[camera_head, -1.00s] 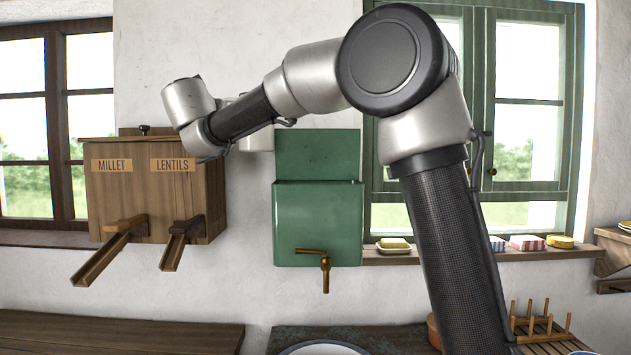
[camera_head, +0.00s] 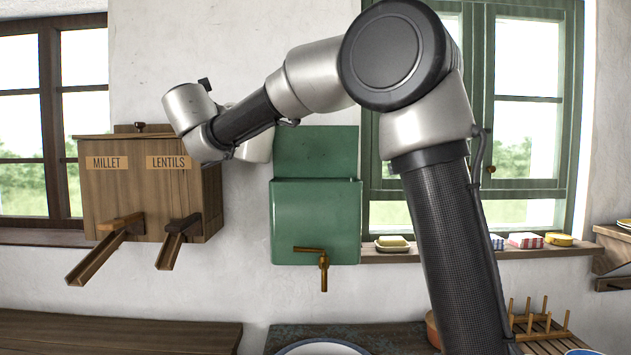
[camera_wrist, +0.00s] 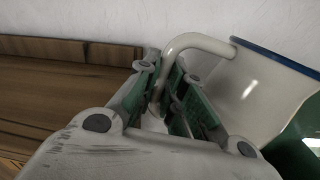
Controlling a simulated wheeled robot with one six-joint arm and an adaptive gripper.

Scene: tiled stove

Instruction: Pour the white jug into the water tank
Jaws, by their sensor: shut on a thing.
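The white jug (camera_wrist: 255,88) has a blue rim and a curved handle in the wrist view. My gripper (camera_wrist: 172,88) is shut on the handle, with its green-padded fingers on either side. In the head view the jug (camera_head: 260,148) is a pale tilted shape, partly hidden behind my wrist, just left of the upper part of the green water tank (camera_head: 316,222). The tank hangs on the wall with a raised back panel and a brass tap. Part of the tank (camera_wrist: 300,150) shows below the jug's rim in the wrist view. No water stream is visible. The jug's inside is hidden.
The wooden millet and lentils box (camera_head: 150,190), with two chutes, hangs left of the tank. A green-framed window and its sill (camera_head: 440,248) are at right, with small items on the sill. A plate (camera_head: 322,348) lies below the tank. A wooden rack (camera_head: 540,325) stands at lower right.

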